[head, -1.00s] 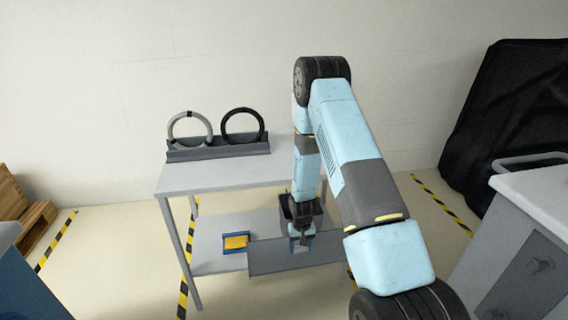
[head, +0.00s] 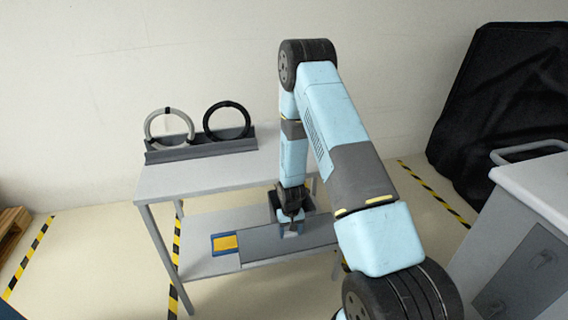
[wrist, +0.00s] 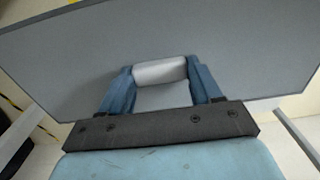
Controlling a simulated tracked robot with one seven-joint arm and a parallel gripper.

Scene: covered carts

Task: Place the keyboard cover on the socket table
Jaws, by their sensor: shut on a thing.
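The keyboard cover, a flat grey panel (head: 262,246) with a light bar handle (wrist: 160,71), hangs from my gripper (head: 291,228). In the wrist view my blue fingers (wrist: 162,80) are shut on the handle, one at each end, and the panel spreads wide behind them. In the head view the panel shows in front of the lower shelf of a grey table (head: 200,178), lower in the picture than its top. I cannot tell whether it touches the shelf. No label shows whether this is the socket table.
A grey rack (head: 200,148) with a silver ring (head: 148,126) and a black ring (head: 207,120) stands on the tabletop's back. A blue-and-yellow item (head: 224,243) lies on the lower shelf, beside the panel's left end. A white-topped cart (head: 530,190) stands right. The tabletop's front is bare.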

